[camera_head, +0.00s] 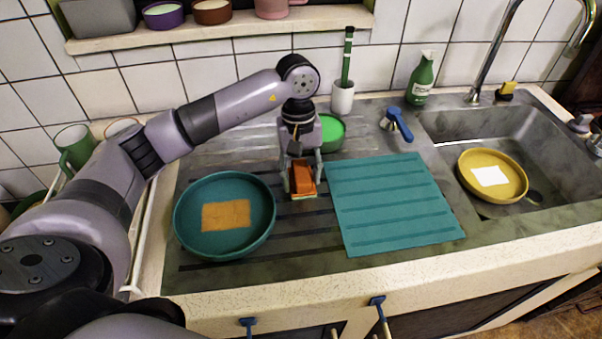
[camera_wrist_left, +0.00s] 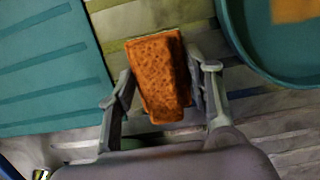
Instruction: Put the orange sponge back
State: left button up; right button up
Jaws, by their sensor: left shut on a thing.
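My left gripper (camera_head: 302,180) reaches down over the draining board and is shut on the orange sponge (camera_head: 301,178). In the left wrist view the sponge (camera_wrist_left: 158,77) sits between the two fingers of the gripper (camera_wrist_left: 160,95), above the grooved metal of the board. I cannot tell whether the sponge touches the board. A thin greenish edge shows along its lower side in the head view. My right gripper is not in view.
A teal plate (camera_head: 183,225) with an orange square patch lies to the left, and a teal mat (camera_head: 388,205) to the right. A green bowl (camera_head: 331,128) and a white brush cup (camera_head: 343,98) stand behind. The sink (camera_head: 480,130) holds a yellow plate (camera_head: 514,178). A blue-handled brush (camera_head: 396,121) lies near the sink.

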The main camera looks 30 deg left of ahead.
pick_arm(q)
jog(key=o, duration=1.1)
jog(key=r, duration=0.4)
jog(key=w+a+r, duration=0.1)
jog(key=r, duration=0.6)
jog(key=shift+w+a+r, duration=0.15)
jog(key=shift+w+r, duration=0.05)
jog(key=shift+r, duration=0.2)
jog(key=shift+f, duration=0.1)
